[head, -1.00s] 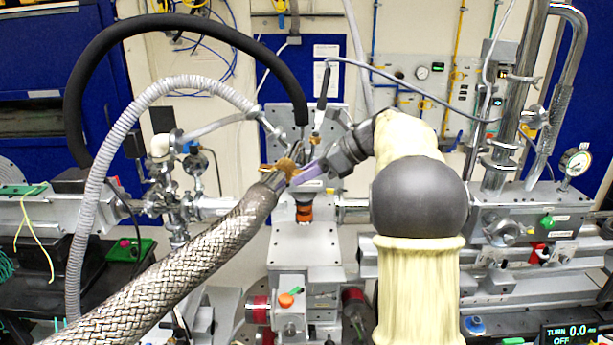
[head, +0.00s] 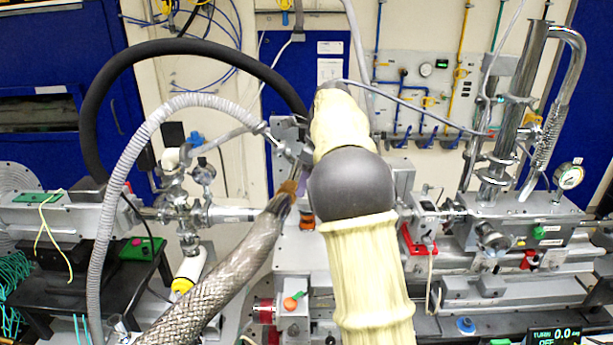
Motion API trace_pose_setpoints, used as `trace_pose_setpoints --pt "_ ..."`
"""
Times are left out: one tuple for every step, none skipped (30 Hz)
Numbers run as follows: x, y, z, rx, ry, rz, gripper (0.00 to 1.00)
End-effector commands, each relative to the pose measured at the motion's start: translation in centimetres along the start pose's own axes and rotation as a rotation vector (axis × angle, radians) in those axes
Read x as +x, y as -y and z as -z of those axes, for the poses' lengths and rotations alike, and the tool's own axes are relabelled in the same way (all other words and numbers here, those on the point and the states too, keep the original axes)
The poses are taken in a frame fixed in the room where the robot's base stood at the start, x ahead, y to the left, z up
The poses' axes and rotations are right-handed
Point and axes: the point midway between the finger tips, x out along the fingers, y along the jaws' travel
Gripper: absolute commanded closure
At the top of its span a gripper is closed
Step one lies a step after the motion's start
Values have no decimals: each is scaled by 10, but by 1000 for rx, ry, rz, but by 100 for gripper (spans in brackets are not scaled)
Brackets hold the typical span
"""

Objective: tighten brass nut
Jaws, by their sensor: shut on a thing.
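The brass nut (head: 290,187) sits at the upper end of a braided metal hose (head: 232,262), left of my arm. My gripper (head: 299,186) is mostly hidden behind my cream-sleeved arm. A sliver of a purple finger shows against the nut, and the gripper is shut on it. The hose slants up from the bottom left to the nut. I cannot tell what the nut's far end meets. A display (head: 560,335) at the bottom right reads TURN 0.0 and OFF.
A black hose (head: 180,46) and a grey corrugated hose (head: 118,180) arch on the left. Steel valve fittings (head: 186,195) stand left of the nut. A pressure gauge (head: 568,176) and steel pipes (head: 512,120) stand right. An orange knob (head: 290,303) is below.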

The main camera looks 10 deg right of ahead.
Motion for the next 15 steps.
trace_pose_setpoints --pt "-1 0 -2 -2 -3 2 92" --pt "-1 0 -2 -2 -5 2 92" --pt "-1 0 -2 -2 -7 2 92" --pt "-1 0 -2 -2 -8 2 92" --pt "-1 0 -2 -2 -8 2 92" --pt "0 0 -2 -2 -8 2 92" --pt "0 0 -2 -2 -8 2 92" --pt "0 0 -2 -2 -7 2 92" --pt "0 0 -2 -3 -7 2 92" --pt "0 0 -2 -3 -7 2 92" --pt "0 0 -2 -3 -7 2 92" --pt "0 0 -2 -3 -7 2 92" --pt "0 0 -2 -3 -7 2 65" --pt "0 0 -2 -3 -7 2 59" --pt "0 0 -1 -2 -7 1 51"
